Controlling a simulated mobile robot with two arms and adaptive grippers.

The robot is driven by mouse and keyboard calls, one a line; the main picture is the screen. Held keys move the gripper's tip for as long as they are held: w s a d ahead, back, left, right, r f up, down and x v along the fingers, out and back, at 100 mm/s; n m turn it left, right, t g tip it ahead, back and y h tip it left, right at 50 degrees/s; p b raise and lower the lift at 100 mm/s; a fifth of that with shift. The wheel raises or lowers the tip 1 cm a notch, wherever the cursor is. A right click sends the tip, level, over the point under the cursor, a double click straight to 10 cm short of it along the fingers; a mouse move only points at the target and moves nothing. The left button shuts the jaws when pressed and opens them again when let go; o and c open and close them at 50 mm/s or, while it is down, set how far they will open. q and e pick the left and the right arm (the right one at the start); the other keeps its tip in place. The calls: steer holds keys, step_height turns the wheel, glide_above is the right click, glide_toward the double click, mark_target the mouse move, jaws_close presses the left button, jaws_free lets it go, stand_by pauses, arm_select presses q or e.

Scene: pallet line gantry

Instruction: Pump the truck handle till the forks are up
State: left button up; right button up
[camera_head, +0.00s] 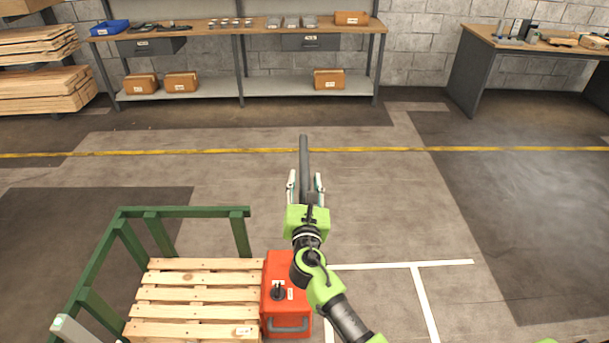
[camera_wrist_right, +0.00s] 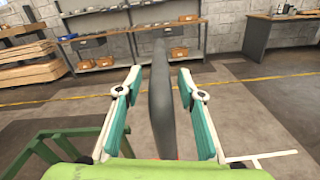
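The truck's red body (camera_head: 273,318) stands low in the head view, just right of the wooden pallet (camera_head: 196,295). A dark truck handle (camera_head: 304,158) rises between the fingers of my right gripper (camera_head: 305,188). In the right wrist view, the handle (camera_wrist_right: 161,95) stands nearly upright between the two teal-padded fingers of the same gripper (camera_wrist_right: 160,98). Gaps show on both sides, so the fingers are around it and apart from it. The forks are hidden. A pale grey piece at the head view's lower left edge may be part of my left gripper; its fingers cannot be made out.
A green frame (camera_head: 185,212) borders the pallet at its back and left. A workbench (camera_head: 215,33) with boxes and trays stands along the back wall. A second table (camera_head: 470,60) is at the back right, and stacked planks (camera_head: 40,90) are at the left. The middle floor is clear.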

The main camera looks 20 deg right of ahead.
steer(key=shift+x, duration=1)
jaws_close()
steer(key=s+d+f+m+b, duration=0.2)
steer(key=s+d+f+b, duration=0.1)
steer(key=d, duration=0.8)
steer(key=s+d+f+m+b, duration=0.2)
steer(key=s+d+f+b, duration=0.1)
steer(key=d, duration=0.9)
steer(key=s+d+f+m+b, duration=0.3)
steer(key=s+d+f+b, duration=0.1)
steer(key=d, duration=0.7)
steer(key=f+b, duration=0.1)
steer(key=b, duration=0.1)
steer(key=shift+d+f+b, duration=0.2)
steer(key=shift+d+b, duration=0.1)
steer(key=shift+b, duration=0.05)
